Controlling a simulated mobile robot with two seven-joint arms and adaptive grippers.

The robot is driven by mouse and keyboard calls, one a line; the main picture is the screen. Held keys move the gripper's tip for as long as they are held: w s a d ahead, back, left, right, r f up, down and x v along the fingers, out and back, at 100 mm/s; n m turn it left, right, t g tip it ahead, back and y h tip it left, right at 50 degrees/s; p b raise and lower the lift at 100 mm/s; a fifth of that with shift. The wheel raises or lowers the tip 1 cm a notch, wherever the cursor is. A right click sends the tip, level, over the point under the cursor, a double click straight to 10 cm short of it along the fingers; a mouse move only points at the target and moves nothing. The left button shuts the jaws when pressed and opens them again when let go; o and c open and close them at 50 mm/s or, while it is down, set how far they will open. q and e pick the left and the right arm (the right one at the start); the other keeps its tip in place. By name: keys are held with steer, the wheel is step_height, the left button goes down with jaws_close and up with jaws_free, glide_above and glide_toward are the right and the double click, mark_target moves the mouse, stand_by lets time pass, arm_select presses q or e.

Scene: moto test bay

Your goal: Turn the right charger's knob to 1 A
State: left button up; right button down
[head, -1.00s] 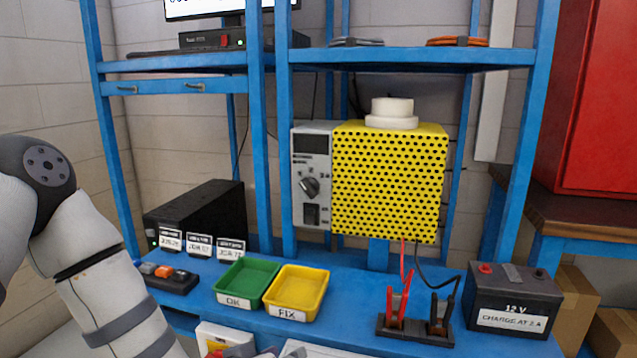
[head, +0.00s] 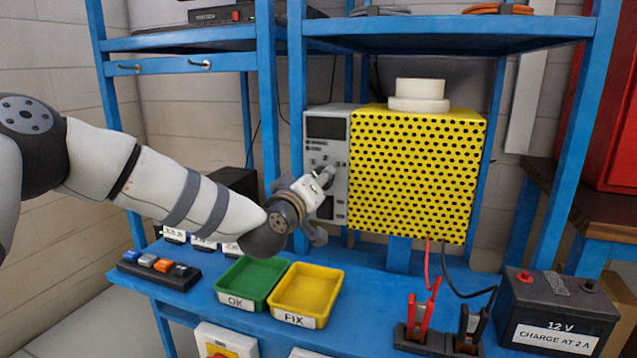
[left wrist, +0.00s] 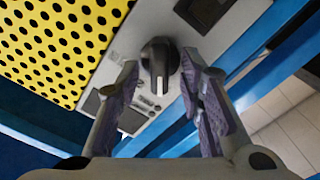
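In the head view my left gripper (head: 322,200) is in front of the charger's face and hides the knob. In the left wrist view the left gripper (left wrist: 161,75) is open, its two fingers on either side of the knob with gaps visible; contact is not seen. No second charger can be made out. My right gripper is not in view.
The yellow box (head: 415,180) carries a white round piece (head: 419,95). Green (head: 250,284) and yellow (head: 306,296) trays lie in front. Red and black clamps (head: 437,325) and a 12 V battery (head: 557,312) labelled "CHARGE AT 2 A" are right. A blue post (head: 297,130) stands close left.

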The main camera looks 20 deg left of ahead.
arm_select(q)
steer(key=shift+w, duration=0.1)
steer(key=shift+c, duration=0.5)
jaws_close()
steer(key=shift+n, duration=0.8)
steer(key=shift+o, duration=0.5)
jaws_free()
steer(key=s, duration=1.2)
steer(key=shift+a, duration=0.25)
